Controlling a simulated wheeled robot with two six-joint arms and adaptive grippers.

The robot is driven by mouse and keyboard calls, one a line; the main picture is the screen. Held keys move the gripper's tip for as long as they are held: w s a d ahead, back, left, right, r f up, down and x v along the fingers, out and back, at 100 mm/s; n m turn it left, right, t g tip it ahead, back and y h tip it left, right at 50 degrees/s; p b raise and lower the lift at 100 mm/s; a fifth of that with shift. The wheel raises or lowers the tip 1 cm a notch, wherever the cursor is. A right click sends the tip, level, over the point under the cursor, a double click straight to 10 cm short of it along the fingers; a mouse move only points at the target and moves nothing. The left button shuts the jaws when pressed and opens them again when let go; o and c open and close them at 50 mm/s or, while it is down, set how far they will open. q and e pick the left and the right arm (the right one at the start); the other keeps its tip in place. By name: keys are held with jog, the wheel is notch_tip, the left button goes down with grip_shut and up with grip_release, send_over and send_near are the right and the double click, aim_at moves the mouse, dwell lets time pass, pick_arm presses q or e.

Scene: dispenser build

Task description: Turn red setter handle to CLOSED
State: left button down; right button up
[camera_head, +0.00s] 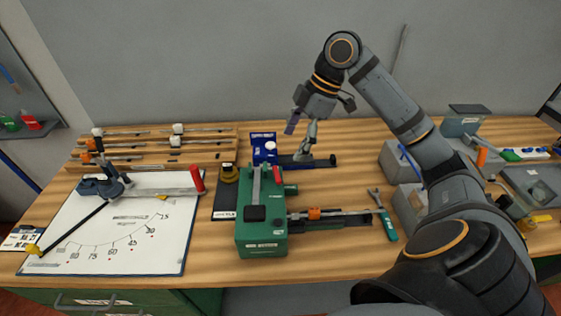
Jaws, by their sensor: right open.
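A red upright handle (197,180) stands at the right end of a grey bar on a white angle board (120,235) at the left. The board carries a printed arc of degree marks. A dark blue-grey clamp body (100,186) sits at the bar's left end. A second, smaller red tab (277,174) shows on the green box (262,238) at the centre. I cannot read a CLOSED mark on either. My right gripper (312,118) is open, above the back of the bench over a blue fixture, well right of the red upright handle. My left gripper is not in view.
A blue fixture (264,147) with a dark rail stands behind the green box. A green-handled wrench (386,225) lies right of it. Wooden racks with rods (150,140) line the back left. Grey bins (408,205) and my right arm crowd the right side.

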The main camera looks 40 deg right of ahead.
aim_at(277, 173)
jog(key=x, duration=0.8)
jog(key=shift+w+d+f+p, duration=0.1)
jog(key=shift+w+f+p, duration=0.2)
jog(key=shift+p, duration=0.1)
jog(key=shift+f, duration=0.35)
jog(key=shift+a+f, duration=0.15)
jog(key=shift+a, duration=0.1)
jog(key=shift+d+f, duration=0.1)
jog(key=c, duration=1.1)
jog(key=p, duration=0.1)
jog(key=m+p, duration=0.1)
jog(key=p, duration=0.1)
jog(key=shift+s+r+m, duration=0.1)
jog(key=shift+r+m, duration=0.2)
jog(key=shift+c, duration=0.2)
jog(key=shift+a+f, duration=0.1)
jog(key=shift+a, duration=0.15)
jog(key=shift+f+m+t, duration=0.15)
jog(key=shift+m+t, duration=0.15)
jog(key=o, duration=1.1)
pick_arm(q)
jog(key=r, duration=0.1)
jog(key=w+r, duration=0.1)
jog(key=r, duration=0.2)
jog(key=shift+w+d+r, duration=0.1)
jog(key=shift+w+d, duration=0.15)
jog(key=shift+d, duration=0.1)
pick_arm(e)
jog(key=shift+o, duration=0.2)
